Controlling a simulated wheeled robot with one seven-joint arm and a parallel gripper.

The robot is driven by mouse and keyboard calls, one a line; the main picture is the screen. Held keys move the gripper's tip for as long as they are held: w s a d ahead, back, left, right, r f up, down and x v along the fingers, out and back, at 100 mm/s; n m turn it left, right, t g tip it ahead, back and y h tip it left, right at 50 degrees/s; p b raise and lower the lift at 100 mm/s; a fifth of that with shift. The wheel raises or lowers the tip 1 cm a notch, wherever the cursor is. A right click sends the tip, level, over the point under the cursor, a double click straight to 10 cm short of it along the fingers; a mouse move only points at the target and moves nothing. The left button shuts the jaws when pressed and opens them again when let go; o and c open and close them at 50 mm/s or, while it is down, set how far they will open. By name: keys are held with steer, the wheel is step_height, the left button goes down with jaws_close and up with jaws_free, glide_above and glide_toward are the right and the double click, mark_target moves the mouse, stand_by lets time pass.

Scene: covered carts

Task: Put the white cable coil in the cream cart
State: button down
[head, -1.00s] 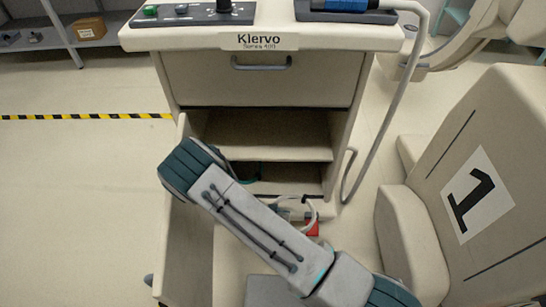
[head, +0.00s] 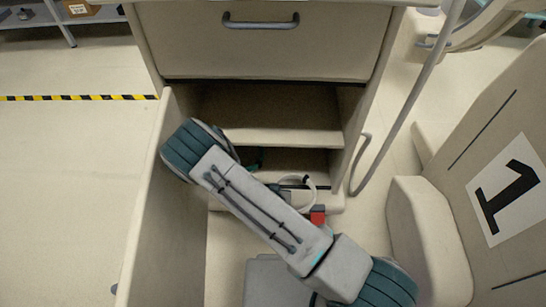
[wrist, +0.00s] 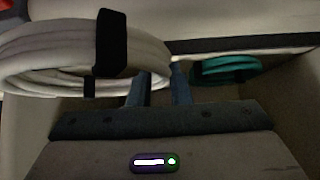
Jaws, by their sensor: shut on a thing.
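The white cable coil (wrist: 70,60), with a black strap, fills the upper left of the wrist view. My gripper (wrist: 160,85) is shut on the coil's right edge. In the head view only a piece of the white coil (head: 311,190) shows, past my arm at the cart's lower opening; my arm hides the fingers there. The cream cart (head: 262,50) stands in front of me, with a closed upper drawer and open shelves below. Its door (head: 165,190) is swung open on the left. A green coil (wrist: 226,69) lies inside the lower compartment.
A red object (head: 318,215) shows beside my arm below the lower shelf. A cream panel marked 1 (head: 505,190) stands close on the right. Floor is clear on the left.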

steer(key=w+b, duration=0.1)
steer(key=w, duration=0.4)
steer(key=w+b, duration=0.2)
steer(key=w, duration=0.3)
steer(key=w+d+b, duration=0.1)
steer(key=w, duration=0.4)
steer(key=shift+b, duration=0.3)
steer(key=f+b, duration=0.1)
steer(key=w+f+b, duration=0.1)
steer(key=f, duration=0.1)
steer(key=shift+f+b, duration=0.25)
steer(key=shift+b, duration=0.1)
steer(key=shift+r, duration=0.1)
steer(key=shift+s, duration=0.1)
steer(key=c, duration=1.8)
jaws_free()
steer(key=shift+f, duration=0.25)
steer(key=o, duration=0.5)
steer(key=shift+r, duration=0.15)
